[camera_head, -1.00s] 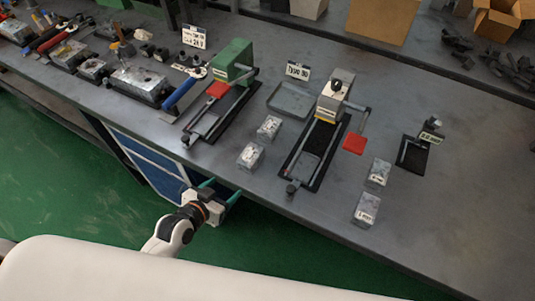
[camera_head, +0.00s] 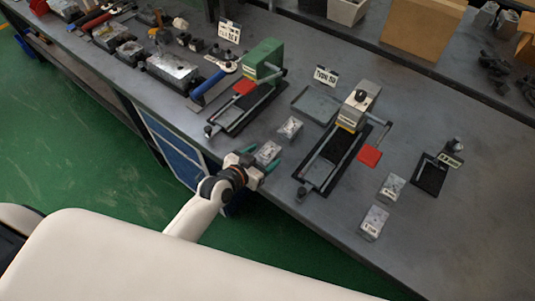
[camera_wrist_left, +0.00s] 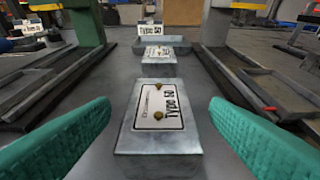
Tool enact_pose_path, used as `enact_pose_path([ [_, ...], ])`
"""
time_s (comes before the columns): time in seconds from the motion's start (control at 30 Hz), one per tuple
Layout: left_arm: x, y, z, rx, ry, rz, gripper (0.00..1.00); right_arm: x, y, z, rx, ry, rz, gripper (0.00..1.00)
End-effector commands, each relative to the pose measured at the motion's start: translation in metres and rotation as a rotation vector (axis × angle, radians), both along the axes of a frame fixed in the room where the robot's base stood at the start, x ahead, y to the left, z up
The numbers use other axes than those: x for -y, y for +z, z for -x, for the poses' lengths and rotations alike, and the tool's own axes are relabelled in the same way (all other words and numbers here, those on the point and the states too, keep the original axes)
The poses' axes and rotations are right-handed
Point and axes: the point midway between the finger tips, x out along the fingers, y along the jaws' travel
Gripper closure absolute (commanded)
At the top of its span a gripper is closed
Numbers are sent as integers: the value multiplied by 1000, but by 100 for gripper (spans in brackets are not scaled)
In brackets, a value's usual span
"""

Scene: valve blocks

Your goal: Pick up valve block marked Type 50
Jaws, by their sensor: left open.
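A silver valve block (camera_head: 268,152) with a white label lies near the table's front edge. In the left wrist view the label on this block (camera_wrist_left: 160,115) reads Type 50, turned sideways. My left gripper (camera_head: 262,159) is open at the front edge, its green fingers on either side of the block's near end. In the left wrist view the left gripper (camera_wrist_left: 160,145) shows a gap between each finger and the block. A second valve block (camera_head: 290,127) lies just behind, also in the wrist view (camera_wrist_left: 159,53); its label is too small to read. My right gripper is not in view.
A grey tray (camera_head: 316,105) with a Type 50 sign (camera_head: 326,76) stands farther back. A green press (camera_head: 263,60) is on the left, a grey press (camera_head: 358,103) on the right. Two more blocks (camera_head: 392,186) (camera_head: 374,222) lie farther right.

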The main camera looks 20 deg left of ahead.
Motion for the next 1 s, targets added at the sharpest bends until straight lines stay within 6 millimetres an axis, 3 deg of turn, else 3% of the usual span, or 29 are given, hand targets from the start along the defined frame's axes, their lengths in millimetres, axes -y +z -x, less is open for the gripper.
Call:
enact_pose_path([
  [0.2, 8, -10, -24, 0, 0, -1, 29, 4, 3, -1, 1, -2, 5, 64],
  [0.5, 9, -12, -26, 0, 0, -1, 31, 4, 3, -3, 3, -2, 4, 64],
  [0.87, 9, -12, -26, 0, 0, -1, 90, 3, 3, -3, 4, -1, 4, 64],
  [1.0, 9, -10, -27, 3, 1, 0, 90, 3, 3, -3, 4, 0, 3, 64],
])
